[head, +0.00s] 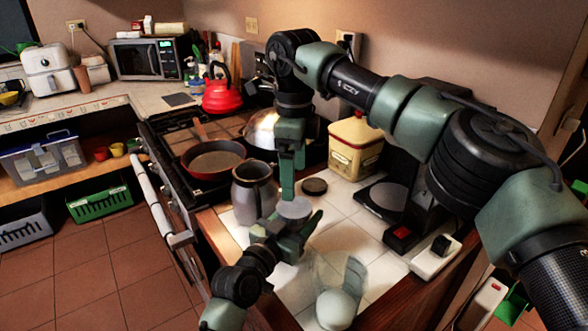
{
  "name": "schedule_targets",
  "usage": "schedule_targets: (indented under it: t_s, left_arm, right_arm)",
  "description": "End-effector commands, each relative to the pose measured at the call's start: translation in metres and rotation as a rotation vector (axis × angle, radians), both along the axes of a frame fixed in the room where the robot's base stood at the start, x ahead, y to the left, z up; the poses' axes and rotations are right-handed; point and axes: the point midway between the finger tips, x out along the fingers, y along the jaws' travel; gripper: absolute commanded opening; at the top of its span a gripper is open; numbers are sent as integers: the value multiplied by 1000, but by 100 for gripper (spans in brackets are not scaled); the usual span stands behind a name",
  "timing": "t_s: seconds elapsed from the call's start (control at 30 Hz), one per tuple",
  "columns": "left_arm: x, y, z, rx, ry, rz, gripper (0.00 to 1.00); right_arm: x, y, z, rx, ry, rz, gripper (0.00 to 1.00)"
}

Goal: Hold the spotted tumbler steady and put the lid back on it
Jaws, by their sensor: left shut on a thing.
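My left gripper (290,226) comes in from the bottom, over the tiled counter, and is shut on a small upright thing with a round grey top (295,208). This fits the tumbler, but its sides are mostly hidden by the fingers and no spots can be made out. I cannot tell whether the grey top is the lid or the tumbler's own top. My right gripper (287,180) reaches in from the right and points down just above and behind the grey top. Its fingers are seen edge-on, so its opening is unclear. A dark round disc (314,187) lies flat on the counter behind.
A grey jug (255,192) stands close to the left of the grippers. A pale round object (337,309) stands near the front edge. A yellow tin (355,146) and a dark appliance (386,199) stand behind. A red pan (213,159) sits on the stove.

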Motion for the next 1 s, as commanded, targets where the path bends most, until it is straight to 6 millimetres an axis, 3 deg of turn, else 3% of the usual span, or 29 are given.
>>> schedule_targets:
  t_s: [0.13, 0.33, 0.77, 1.0]
  left_arm:
    - [0, 0, 1, -2, -1, 0, 0]
    - [0, 0, 1, -1, -2, 0, 0]
    - [0, 0, 1, -1, -2, 0, 0]
    - [0, 0, 1, -2, -3, 0, 0]
  right_arm:
    - [0, 0, 2, 0, 0, 246, 89]
    - [0, 0, 4, 1, 0, 422, 89]
    - [0, 0, 2, 1, 0, 450, 89]
    - [0, -1, -24, 0, 3, 449, 89]
